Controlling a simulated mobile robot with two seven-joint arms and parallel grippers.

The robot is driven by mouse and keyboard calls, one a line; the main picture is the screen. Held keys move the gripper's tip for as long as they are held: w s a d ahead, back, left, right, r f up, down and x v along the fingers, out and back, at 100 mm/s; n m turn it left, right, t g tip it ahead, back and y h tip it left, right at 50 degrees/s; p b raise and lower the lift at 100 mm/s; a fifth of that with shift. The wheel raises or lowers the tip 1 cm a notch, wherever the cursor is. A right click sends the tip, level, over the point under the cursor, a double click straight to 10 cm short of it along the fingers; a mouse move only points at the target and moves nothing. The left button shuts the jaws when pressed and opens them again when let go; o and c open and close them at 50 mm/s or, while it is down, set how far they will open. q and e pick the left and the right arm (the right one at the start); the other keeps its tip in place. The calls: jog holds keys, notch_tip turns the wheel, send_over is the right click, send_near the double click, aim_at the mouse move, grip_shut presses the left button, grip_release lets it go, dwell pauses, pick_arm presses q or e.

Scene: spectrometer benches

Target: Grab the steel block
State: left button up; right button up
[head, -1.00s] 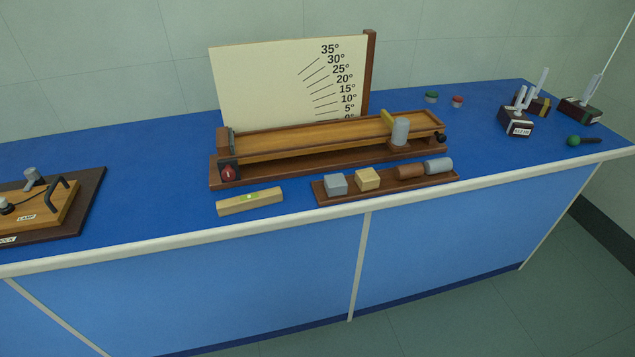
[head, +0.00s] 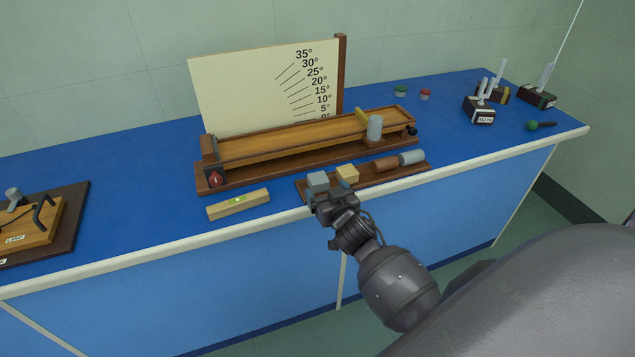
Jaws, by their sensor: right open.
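The steel block (head: 317,180) is a small grey cube at the left end of a dark wooden tray (head: 303,191) near the bench's front edge. My right gripper (head: 325,193) reaches in from the lower right and is just in front of the block. It is open, and its fingers hide the block's lower part. I cannot tell whether the fingers are beside the block or short of it. My left gripper is not in view.
On the same tray are a pale wooden block (head: 347,173), a brown cylinder (head: 384,164) and a grey cylinder (head: 412,157).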

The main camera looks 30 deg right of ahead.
aim_at(321, 183)
jog(key=shift+x, duration=2.95)
jog(key=shift+d, duration=0.15)
jog(key=c, duration=1.1)
